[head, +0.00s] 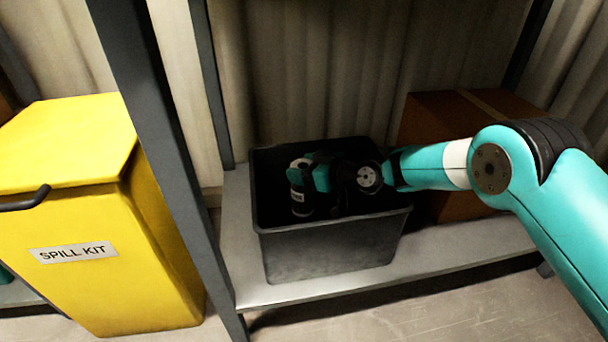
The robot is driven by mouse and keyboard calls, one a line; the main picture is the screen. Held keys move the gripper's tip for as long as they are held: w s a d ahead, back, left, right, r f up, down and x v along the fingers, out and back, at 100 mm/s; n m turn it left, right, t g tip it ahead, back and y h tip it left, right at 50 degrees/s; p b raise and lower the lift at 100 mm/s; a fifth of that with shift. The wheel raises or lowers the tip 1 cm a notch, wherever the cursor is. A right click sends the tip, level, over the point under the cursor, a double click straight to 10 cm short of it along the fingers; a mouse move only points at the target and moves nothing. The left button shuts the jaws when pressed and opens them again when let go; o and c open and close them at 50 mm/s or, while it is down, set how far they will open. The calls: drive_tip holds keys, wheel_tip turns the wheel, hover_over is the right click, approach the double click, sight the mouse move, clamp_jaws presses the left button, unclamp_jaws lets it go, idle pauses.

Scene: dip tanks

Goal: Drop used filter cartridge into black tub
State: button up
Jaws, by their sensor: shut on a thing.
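The black tub (330,248) stands on a low grey shelf in the middle of the head view. My arm reaches in from the right, with my gripper (312,180) over the tub's open top. My gripper is shut on a dark cartridge with pale bands (300,188), at the left side of the tub's opening. The cartridge looks about upright, within the tub's outline. I cannot tell whether it touches the tub's bottom or wall. The fingertips are partly hidden and the tub's inside is very dark.
A yellow spill kit bin (150,235) stands to the left, beyond a dark shelf post (165,130). A brown cardboard box (435,120) is behind and right of the tub, partly hidden by my arm. The shelf (450,255) is bare at the front right.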

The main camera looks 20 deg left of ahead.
drive_tip(key=shift+f, duration=0.3)
drive_tip(key=shift+f+b, duration=0.45)
drive_tip(key=shift+f, duration=0.05)
drive_tip(key=o, duration=1.5)
drive_tip(key=shift+f, duration=0.1)
wheel_tip(320, 180, up, 2)
drive_tip(key=shift+p, duration=0.85)
drive_tip(key=p+v, duration=0.1)
drive_tip(key=v, duration=0.1)
drive_tip(key=p+v, duration=0.1)
drive_tip(key=v, duration=0.2)
drive_tip(key=p+v, duration=0.1)
drive_tip(key=v, duration=0.1)
drive_tip(key=shift+s+d+f, duration=0.1)
drive_tip(key=shift+d+f, duration=0.15)
drive_tip(key=shift+f, duration=0.05)
